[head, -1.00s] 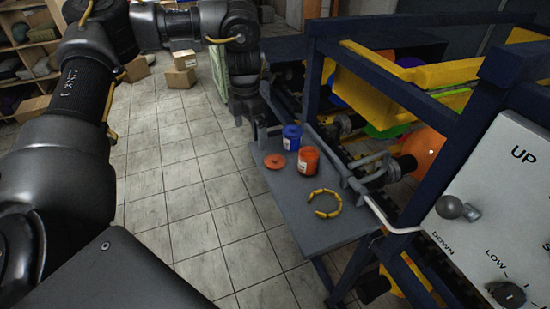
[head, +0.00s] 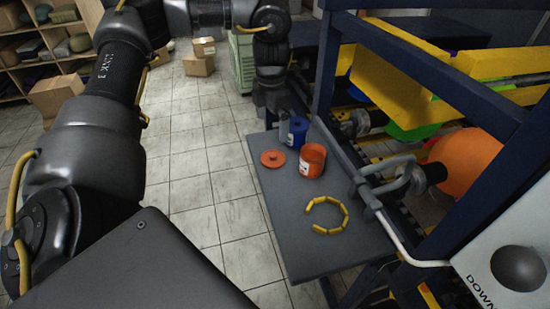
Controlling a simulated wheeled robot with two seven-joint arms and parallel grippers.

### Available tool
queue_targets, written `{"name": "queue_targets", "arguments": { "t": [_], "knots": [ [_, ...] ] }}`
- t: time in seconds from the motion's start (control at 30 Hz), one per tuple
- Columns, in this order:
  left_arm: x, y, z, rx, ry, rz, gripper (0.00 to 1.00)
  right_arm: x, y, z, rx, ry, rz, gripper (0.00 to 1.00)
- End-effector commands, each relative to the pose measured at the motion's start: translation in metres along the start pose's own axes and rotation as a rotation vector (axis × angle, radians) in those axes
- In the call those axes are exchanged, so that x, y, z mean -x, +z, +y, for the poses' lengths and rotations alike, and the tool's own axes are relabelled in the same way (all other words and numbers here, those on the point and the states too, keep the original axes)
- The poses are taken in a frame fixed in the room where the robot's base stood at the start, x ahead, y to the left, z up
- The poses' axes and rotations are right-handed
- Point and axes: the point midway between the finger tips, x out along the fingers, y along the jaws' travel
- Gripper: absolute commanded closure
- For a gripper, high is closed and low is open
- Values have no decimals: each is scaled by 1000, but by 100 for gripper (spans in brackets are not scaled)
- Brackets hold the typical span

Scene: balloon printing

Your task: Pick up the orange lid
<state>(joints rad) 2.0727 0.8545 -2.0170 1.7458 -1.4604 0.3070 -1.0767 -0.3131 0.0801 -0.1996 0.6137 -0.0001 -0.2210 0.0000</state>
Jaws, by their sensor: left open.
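The orange lid (head: 272,158) lies flat on the grey side table (head: 290,235), near its left edge. Beside it, to the right, stands an open orange jar (head: 312,162) with a white label. A blue jar (head: 297,133) stands behind them. My left gripper (head: 271,108) points down near the far end of the table, beyond the lid and left of the blue jar. It is open and apart from the lid; its fingers are small and dark here. My right gripper is not in view.
A broken yellow segmented ring (head: 327,215) lies on the table's nearer part. A grey metal bracket (head: 385,180) and dark blue frame (head: 440,75) border the table's right side. A control panel (head: 515,260) is at lower right. Tiled floor (head: 195,190) is clear to the left.

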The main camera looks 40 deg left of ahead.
Motion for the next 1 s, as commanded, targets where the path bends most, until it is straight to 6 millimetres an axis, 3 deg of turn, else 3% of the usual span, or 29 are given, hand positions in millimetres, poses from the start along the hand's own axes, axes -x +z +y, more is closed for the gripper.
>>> {"name": "queue_targets", "arguments": {
  "t": [0.03,0.3,0.6,0.87,1.0],
  "knots": [
    [-11,0,0,0,0,0,0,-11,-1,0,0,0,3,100],
    [-17,1,-1,-2,-2,2,0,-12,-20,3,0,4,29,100],
    [-60,1,-1,-3,-3,2,0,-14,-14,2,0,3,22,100],
    [-68,2,-1,-3,-1,0,0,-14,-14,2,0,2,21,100],
    [-82,1,-1,-2,-2,3,0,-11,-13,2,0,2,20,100]
  ]
}}
